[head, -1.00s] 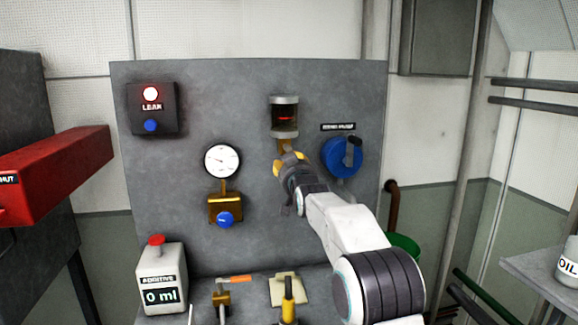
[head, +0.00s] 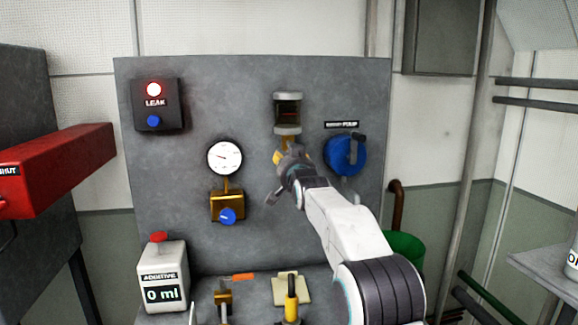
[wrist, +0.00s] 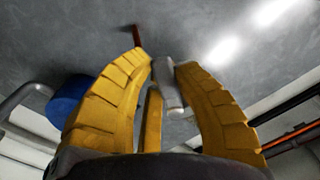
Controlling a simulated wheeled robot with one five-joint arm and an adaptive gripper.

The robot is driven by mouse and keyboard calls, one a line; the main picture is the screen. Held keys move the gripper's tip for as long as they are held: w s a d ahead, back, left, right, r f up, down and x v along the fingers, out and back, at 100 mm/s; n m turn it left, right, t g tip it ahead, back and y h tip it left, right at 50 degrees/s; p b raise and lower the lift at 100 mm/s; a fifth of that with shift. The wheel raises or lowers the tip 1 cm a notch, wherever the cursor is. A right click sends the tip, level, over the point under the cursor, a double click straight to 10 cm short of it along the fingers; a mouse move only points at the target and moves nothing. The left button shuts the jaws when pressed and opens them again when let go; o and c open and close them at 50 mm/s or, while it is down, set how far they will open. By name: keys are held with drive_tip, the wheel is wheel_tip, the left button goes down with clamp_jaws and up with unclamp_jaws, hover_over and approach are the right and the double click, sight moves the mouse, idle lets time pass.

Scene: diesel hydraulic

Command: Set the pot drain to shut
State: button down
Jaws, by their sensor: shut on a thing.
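The glass pot (head: 287,113) with grey end caps is on the grey panel, and a short brass piece (head: 284,142) shows below it. My gripper (head: 278,158) is just under that piece and hides most of the drain in the head view.
A blue round pump (head: 340,158) with a dark lever is close to the right of my gripper. A gauge (head: 225,158) and a brass block with a blue knob (head: 228,216) are left. The LEAK lamp (head: 154,89) glows red. An additive bottle (head: 163,280) stands lower left.

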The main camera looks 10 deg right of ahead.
drive_tip(key=c, duration=0.9)
unclamp_jaws()
drive_tip(key=shift+c, duration=0.2)
drive_tip(key=s, duration=1.2)
drive_tip(key=shift+d+f, duration=0.1)
